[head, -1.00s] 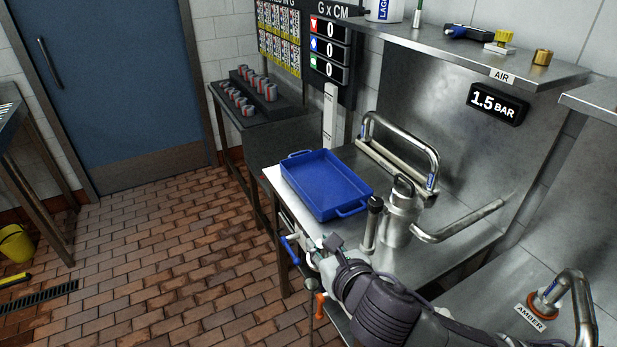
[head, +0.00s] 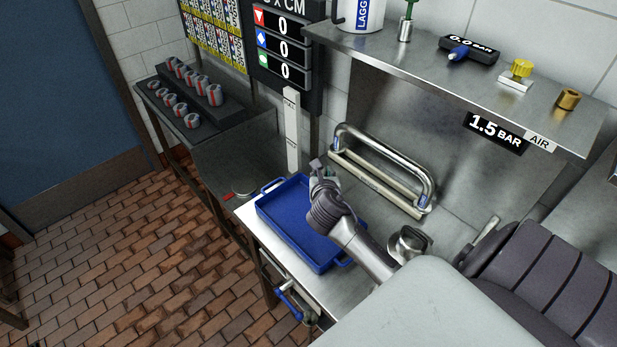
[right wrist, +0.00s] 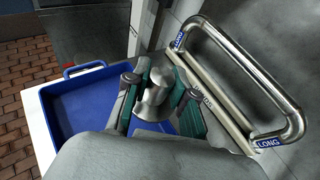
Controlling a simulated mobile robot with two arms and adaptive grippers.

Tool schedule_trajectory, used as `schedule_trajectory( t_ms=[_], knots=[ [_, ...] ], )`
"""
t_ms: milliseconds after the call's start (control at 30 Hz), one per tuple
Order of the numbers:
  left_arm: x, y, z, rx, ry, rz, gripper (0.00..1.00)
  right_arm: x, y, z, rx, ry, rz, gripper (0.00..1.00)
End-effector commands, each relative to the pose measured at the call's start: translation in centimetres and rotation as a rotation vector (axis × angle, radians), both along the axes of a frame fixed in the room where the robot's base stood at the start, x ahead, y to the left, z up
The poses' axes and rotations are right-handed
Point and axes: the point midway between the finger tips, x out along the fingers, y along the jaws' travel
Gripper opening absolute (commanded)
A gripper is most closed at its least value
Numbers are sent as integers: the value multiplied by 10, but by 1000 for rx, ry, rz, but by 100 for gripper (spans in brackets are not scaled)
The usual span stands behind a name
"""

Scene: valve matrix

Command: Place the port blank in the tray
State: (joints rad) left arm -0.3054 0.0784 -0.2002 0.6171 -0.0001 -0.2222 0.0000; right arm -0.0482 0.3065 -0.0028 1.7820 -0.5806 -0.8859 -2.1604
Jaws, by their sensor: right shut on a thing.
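The blue tray (head: 283,232) lies on the steel bench, with handles at its ends, and its visible floor is bare. It also shows in the right wrist view (right wrist: 75,115). My right gripper (head: 319,172) reaches over the tray's back right side. In the right wrist view my right gripper (right wrist: 160,100) is shut on a short, round silver metal piece, which I take as the port blank (right wrist: 153,97). The piece appears above the tray's right edge; its exact height is unclear. My left gripper is out of view.
A bent steel tube labelled LONG (right wrist: 288,95) stands in a holder right of the tray. A white upright gauge strip (head: 292,130) stands behind the tray. A metal canister (head: 408,243) stands near my right arm. A shelf (head: 430,75) overhangs the bench.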

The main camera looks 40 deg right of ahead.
Motion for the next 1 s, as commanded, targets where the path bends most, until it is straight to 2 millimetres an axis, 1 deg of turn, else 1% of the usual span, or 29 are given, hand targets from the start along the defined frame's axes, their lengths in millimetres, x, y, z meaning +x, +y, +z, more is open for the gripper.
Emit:
schedule_trajectory(
  t_ms=[33, 100, 200, 267, 467, 500, 600, 700, 833, 1000],
  knots=[
    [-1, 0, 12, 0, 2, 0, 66, -6, -9, -4, 4, 5, -26, 0],
    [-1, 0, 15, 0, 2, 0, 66, -12, -19, -14, 4, 1, -49, 0],
    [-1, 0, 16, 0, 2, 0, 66, -12, -21, -24, 3, -3, -62, 0],
    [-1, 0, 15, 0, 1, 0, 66, -6, -18, -30, 3, -4, -66, 0],
    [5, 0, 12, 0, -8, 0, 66, 26, 7, -55, 4, -4, -61, 0],
    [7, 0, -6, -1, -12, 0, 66, 33, 11, -68, 5, -8, -62, 0],
    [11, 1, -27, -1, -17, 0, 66, 48, 22, -80, 3, -8, -63, 0],
    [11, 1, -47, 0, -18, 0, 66, 61, 31, -89, 2, -8, -61, 0],
    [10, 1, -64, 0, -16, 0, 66, 72, 40, -94, 1, -7, -63, 0],
    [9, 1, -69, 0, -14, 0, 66, 78, 44, -94, 0, -5, -62, 0]
  ],
)
